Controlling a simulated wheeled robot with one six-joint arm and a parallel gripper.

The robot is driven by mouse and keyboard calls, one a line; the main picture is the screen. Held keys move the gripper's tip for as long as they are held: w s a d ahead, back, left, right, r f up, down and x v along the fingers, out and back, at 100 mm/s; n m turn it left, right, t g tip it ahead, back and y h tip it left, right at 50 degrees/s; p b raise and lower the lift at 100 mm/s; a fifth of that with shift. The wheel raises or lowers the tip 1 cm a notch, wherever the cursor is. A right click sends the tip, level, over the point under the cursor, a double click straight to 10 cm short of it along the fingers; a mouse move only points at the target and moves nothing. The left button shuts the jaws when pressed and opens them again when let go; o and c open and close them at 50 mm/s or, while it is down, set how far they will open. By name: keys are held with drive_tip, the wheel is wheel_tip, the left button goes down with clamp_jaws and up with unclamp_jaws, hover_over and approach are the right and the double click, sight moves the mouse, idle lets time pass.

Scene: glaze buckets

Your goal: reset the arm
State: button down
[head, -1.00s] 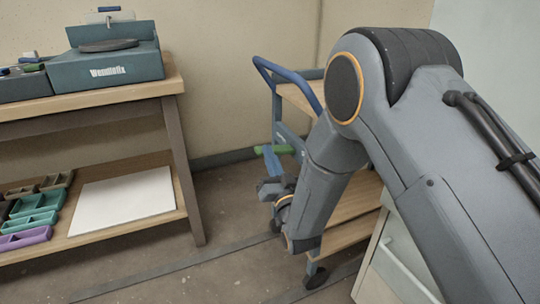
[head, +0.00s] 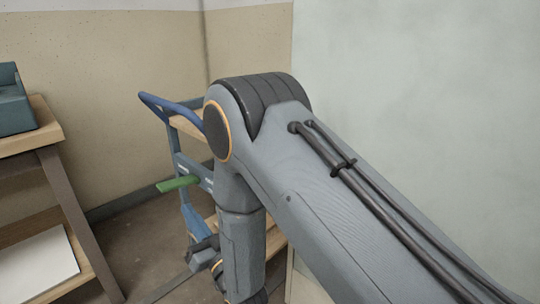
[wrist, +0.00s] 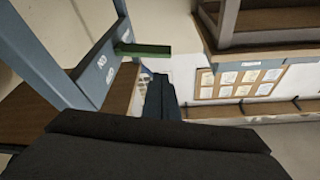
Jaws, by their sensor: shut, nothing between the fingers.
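My gripper (head: 190,216) hangs at the end of my folded arm, low in the head view in front of the blue cart (head: 178,140). The dark gripper body fills the bottom of the wrist view. In the head view my arm covers the right part of the cart and part of the gripper.
The cart has wooden shelves (head: 188,127), a blue handle and a green bar (head: 178,184) sticking out from its post. A wooden workbench (head: 40,125) stands at left. The wrist view shows a pinboard with papers (wrist: 204,84). Bare floor (head: 140,230) lies between bench and cart.

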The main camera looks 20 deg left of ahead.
drive_tip(key=w+d+g+h, duration=0.4)
drive_tip(key=d+h, duration=0.6)
drive_tip(key=s+d+r+m+g+h, duration=0.1)
drive_tip(key=s+d+g+h, duration=0.3)
drive_tip(key=s+d, duration=0.7)
drive_tip(key=s+d+r+g+h, duration=0.2)
drive_tip(key=s+d+g+h, duration=0.15)
drive_tip(key=s+d, duration=0.8)
drive_tip(key=w+d+r+m+p, duration=0.1)
drive_tip(key=d+r+m+p, duration=0.6)
drive_tip(key=d+r+p, duration=1.6)
wheel_tip(320, 180, up, 3)
drive_tip(key=h+p, duration=0.1)
drive_tip(key=p, duration=0.3)
drive_tip(key=shift+w+p, duration=0.3)
drive_tip(key=shift+d, duration=0.1)
